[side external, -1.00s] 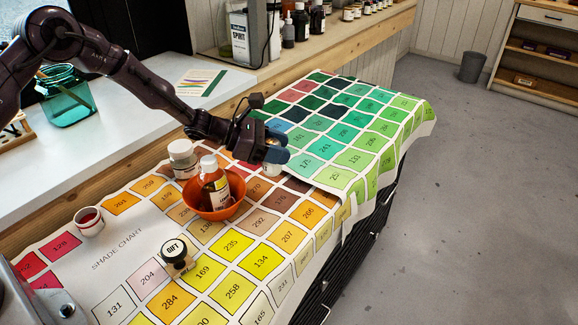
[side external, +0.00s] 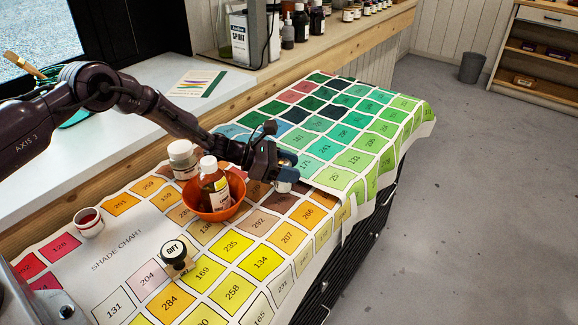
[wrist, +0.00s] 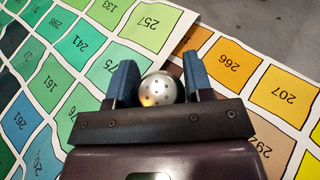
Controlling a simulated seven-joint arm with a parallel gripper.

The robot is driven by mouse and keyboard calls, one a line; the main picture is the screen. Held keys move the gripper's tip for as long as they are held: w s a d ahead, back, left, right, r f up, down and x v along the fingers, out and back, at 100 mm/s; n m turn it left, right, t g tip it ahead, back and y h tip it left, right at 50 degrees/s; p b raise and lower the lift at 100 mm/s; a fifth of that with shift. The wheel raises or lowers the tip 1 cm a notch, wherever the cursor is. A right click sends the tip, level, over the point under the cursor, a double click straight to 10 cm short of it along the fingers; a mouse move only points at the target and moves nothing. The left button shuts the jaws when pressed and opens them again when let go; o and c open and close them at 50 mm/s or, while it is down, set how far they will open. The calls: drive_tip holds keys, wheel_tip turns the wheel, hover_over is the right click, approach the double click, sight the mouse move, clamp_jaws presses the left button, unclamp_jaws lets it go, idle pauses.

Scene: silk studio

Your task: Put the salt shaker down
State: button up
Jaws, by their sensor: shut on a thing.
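The salt shaker (wrist: 160,88) shows in the wrist view as a round silvery top with small holes, between the two blue fingers of my gripper (wrist: 162,80). In the side view my gripper (side external: 287,171) is low over the shade chart, near the seam between the green and orange parts. It is shut on the shaker, whose pale lower part (side external: 283,187) shows below the fingers. I cannot tell whether the shaker's base touches the chart.
An orange bowl (side external: 236,206) holding a bottle (side external: 214,188) stands left of my gripper, with a white-capped jar (side external: 183,160) behind it. A black-topped stamp (side external: 174,252) and a red-filled cup (side external: 89,222) stand farther left. The green swatches (side external: 345,145) are clear.

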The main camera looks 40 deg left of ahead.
drive_tip(key=o, duration=1)
drive_tip(key=shift+a+r, duration=0.1)
drive_tip(key=shift+r, duration=0.05)
drive_tip(key=shift+v, duration=1.15)
drive_tip(key=r, duration=0.5)
drive_tip(key=shift+s+a+r, duration=0.2)
drive_tip(key=shift+r, duration=0.9)
drive_tip(key=shift+r, duration=0.1)
